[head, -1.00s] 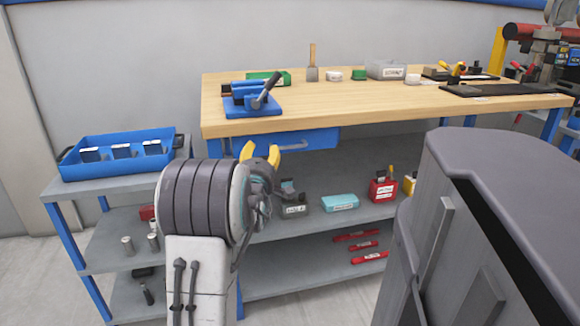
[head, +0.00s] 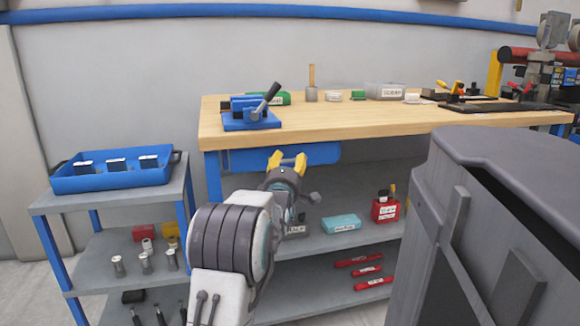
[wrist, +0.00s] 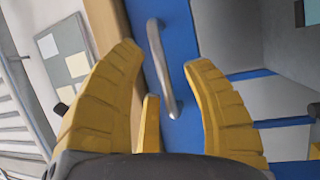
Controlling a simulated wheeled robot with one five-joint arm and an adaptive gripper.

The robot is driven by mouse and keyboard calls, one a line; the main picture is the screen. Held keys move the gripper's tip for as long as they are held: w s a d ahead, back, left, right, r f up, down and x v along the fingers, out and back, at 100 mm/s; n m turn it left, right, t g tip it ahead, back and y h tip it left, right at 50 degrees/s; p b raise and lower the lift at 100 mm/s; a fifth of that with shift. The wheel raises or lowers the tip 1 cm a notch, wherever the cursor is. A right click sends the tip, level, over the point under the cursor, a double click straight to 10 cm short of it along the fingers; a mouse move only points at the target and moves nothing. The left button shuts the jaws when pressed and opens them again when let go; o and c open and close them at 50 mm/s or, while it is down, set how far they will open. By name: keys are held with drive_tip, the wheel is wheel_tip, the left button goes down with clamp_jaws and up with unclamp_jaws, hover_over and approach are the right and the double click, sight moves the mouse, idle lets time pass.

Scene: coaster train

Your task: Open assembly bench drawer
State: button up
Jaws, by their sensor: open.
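The assembly bench drawer (head: 322,154) is a blue front under the left part of the wooden bench top, and it looks closed. In the wrist view the drawer front (wrist: 182,30) fills the upper middle. Its grey bar handle (wrist: 161,65) appears between my fingertips. My gripper (head: 288,160) has yellow fingers, spread open and empty, pointing at the drawer. It also shows in the wrist view (wrist: 165,60). I cannot tell how far the fingertips are from the handle. In the head view my gripper hides part of the drawer front.
The wooden bench top (head: 350,118) carries a blue vise (head: 250,112) at its left end. A grey cart (head: 45,203) with a blue tray (head: 70,184) stands left of my arm. Shelves below the bench hold a teal box (head: 341,224) and a red bin (head: 385,210).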

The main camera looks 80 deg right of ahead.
drive_tip(key=shift+d+r, duration=0.2)
drive_tip(key=shift+d, duration=0.65)
drive_tip(key=shift+c, duration=0.2)
clamp_jaws()
